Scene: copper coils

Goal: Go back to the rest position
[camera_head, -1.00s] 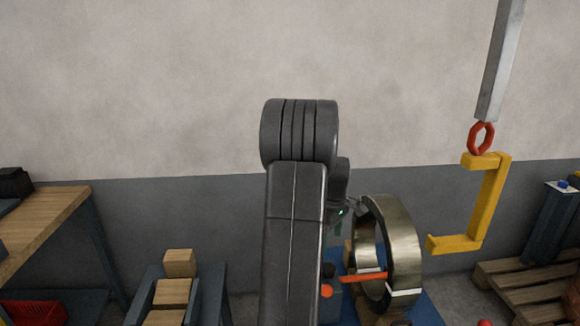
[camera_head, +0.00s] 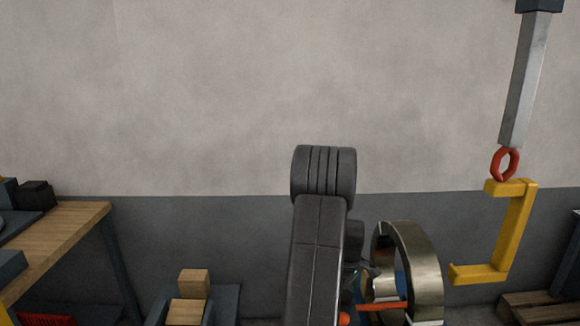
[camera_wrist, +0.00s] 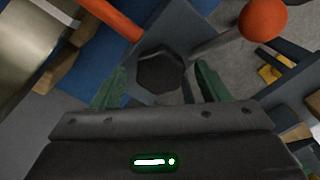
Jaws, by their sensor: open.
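My gripper (camera_wrist: 155,92) shows in the wrist view with its two green fingers spread apart and nothing between them. A dark rounded knob-like part (camera_wrist: 160,72) lies beyond the gap between the fingers. In the head view my dark arm stands in the middle and hides most of the gripper. A metal coil ring (camera_head: 424,272) stands upright just right of my arm. An orange bar (camera_head: 385,306) crosses in front of the coil's opening. In the wrist view the coil (camera_wrist: 30,50) is at the upper left, with the orange bar (camera_wrist: 108,17) beside it.
A yellow C-shaped hook (camera_head: 513,225) hangs from a red link (camera_head: 505,163) at the right. A wooden workbench (camera_head: 70,235) stands at the left. Wooden blocks (camera_head: 194,283) sit low at the left of my arm. An orange ball (camera_wrist: 263,19) shows in the wrist view.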

